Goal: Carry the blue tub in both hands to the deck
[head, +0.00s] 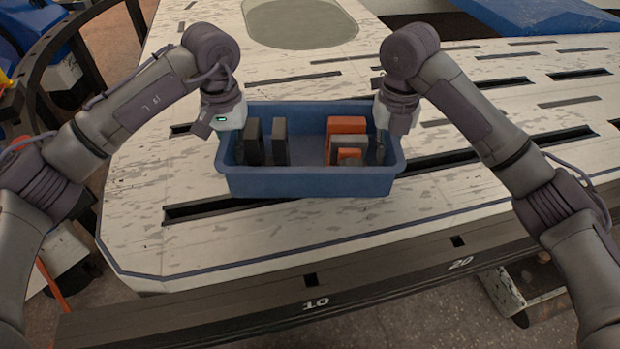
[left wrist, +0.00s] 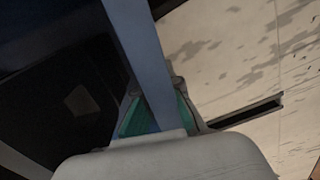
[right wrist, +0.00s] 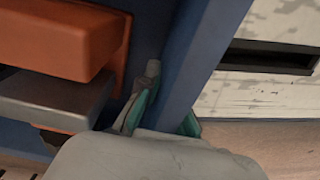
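The blue tub (head: 310,184) is at the middle of the pale slotted bench top (head: 200,245) and looks level; I cannot tell whether its base touches the surface. It holds two dark blocks (head: 279,142) at the left and orange (head: 346,125) and grey blocks at the right. My left gripper (left wrist: 158,108) has its green-padded fingers on both sides of the tub's left wall (left wrist: 143,50), shut on it. My right gripper (right wrist: 163,108) straddles the right wall (right wrist: 190,70) the same way, shut on it. Nothing in view is clearly marked as the deck.
A grey oval patch (head: 300,22) lies on the pale surface behind the tub. Long dark slots (head: 520,150) cross the bench top. A dark front rail (head: 370,285) bears the numbers 10 and 20. A blue object (head: 545,18) is at the back right. The bench top right of the tub is clear.

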